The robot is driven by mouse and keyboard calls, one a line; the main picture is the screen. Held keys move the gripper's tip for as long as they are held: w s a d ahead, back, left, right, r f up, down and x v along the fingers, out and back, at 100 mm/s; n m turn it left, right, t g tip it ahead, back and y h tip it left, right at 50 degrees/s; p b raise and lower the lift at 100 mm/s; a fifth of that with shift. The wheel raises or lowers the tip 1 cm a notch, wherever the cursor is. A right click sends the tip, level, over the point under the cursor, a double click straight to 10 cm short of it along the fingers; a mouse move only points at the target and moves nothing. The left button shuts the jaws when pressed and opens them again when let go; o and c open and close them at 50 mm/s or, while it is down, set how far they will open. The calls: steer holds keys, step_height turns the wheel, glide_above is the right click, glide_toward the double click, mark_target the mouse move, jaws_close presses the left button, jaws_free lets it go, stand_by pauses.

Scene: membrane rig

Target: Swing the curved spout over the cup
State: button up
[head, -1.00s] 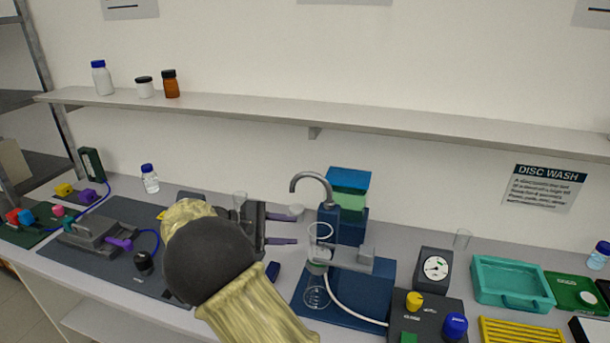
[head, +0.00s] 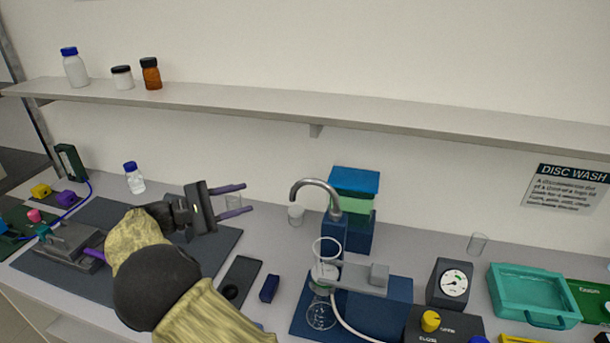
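A clear cup (head: 326,250) stands on the filter stand (head: 360,281), in front of and below the spout.
A dark blue block (head: 269,288) lies on the bench left of the stand. A gauge (head: 452,284) and a teal tray (head: 535,295) are at right. A shelf (head: 330,115) runs along the wall.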

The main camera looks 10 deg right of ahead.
mark_target(297, 184)
steer(key=shift+w, duration=0.15)
steer(key=p+x, duration=0.1)
steer(key=x, duration=0.4)
steer(key=p+x, duration=0.2)
steer(key=x, duration=0.4)
steer(key=p+x, duration=0.2)
steer(key=x, duration=0.3)
steer(key=shift+s+d+r, duration=0.25)
steer(key=shift+w+d+f, duration=0.1)
steer(key=shift+w+d, duration=0.05)
steer(key=shift+d, duration=0.4)
jaws_close()
